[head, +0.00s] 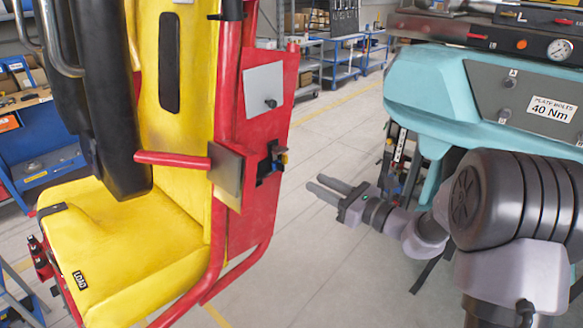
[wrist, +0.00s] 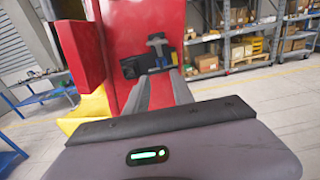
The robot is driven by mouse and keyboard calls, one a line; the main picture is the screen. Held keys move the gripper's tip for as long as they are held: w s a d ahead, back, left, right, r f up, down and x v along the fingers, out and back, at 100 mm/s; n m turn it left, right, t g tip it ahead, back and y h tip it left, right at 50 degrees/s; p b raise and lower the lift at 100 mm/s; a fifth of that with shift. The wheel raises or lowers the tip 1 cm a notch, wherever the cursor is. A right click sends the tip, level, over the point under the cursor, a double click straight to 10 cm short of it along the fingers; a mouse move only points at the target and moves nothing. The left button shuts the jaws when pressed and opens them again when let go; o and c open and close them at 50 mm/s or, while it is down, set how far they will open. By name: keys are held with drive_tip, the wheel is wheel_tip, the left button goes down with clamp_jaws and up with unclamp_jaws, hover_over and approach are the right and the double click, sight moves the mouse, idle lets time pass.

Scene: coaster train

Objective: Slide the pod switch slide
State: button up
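A dark switch fitting (head: 270,165) with a small yellowish and blue part is set in the red side panel (head: 245,215) of the yellow seat. I take it to be the pod switch slide. A gap of floor shows between fingertips and fitting. The fingers (wrist: 160,78) partly overlap the fitting's lower edge in the wrist view.
A grey plate (head: 263,88) is on the panel above the fitting. A teal machine body (head: 435,90) stands behind my arm at right. Shelves (wrist: 240,35) are far back; the floor between is clear.

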sight(284, 167)
drive_tip(key=b+x, duration=0.1)
drive_tip(key=x, duration=1)
drive_tip(key=shift+b, duration=0.35)
drive_tip(key=shift+c, duration=0.4)
clamp_jaws()
